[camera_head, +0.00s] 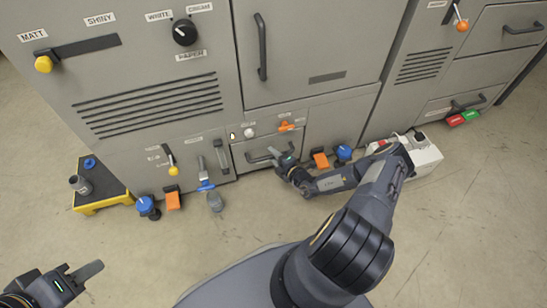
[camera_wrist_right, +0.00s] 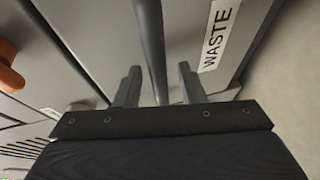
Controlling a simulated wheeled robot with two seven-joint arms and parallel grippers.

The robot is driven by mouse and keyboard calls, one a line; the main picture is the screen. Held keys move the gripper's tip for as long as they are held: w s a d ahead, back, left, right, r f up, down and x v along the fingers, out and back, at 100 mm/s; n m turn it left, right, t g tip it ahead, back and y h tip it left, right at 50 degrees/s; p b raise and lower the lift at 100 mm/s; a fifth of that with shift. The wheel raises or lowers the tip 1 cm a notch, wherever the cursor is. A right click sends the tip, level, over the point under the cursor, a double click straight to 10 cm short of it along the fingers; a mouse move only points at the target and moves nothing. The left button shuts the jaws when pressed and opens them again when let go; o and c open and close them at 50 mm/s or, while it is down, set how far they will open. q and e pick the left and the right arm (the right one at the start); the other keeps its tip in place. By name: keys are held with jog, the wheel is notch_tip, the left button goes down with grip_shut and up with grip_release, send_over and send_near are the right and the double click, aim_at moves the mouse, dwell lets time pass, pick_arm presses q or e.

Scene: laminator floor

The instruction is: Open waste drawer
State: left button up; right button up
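The waste drawer (camera_head: 262,146) is a low grey front in the machine, and it looks shut. Its dark bar handle (camera_head: 258,158) partly shows left of my right gripper (camera_head: 279,154). In the right wrist view, the handle (camera_wrist_right: 152,45) runs between the two open fingers (camera_wrist_right: 160,80), beside a WASTE label (camera_wrist_right: 215,38). The fingers stand on either side of the bar with gaps, not closed on it. My left gripper (camera_head: 92,269) is low at the left, away from the machine; one finger shows clearly and its opening is unclear.
An orange pedal (camera_head: 320,159) and blue knob (camera_head: 343,152) stand right of the drawer. A white box (camera_head: 424,157) lies beyond my right forearm. The floor in front is mostly clear.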

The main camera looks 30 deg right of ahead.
jog(key=shift+w, duration=0.15)
grip_shut()
dwell(0.4)
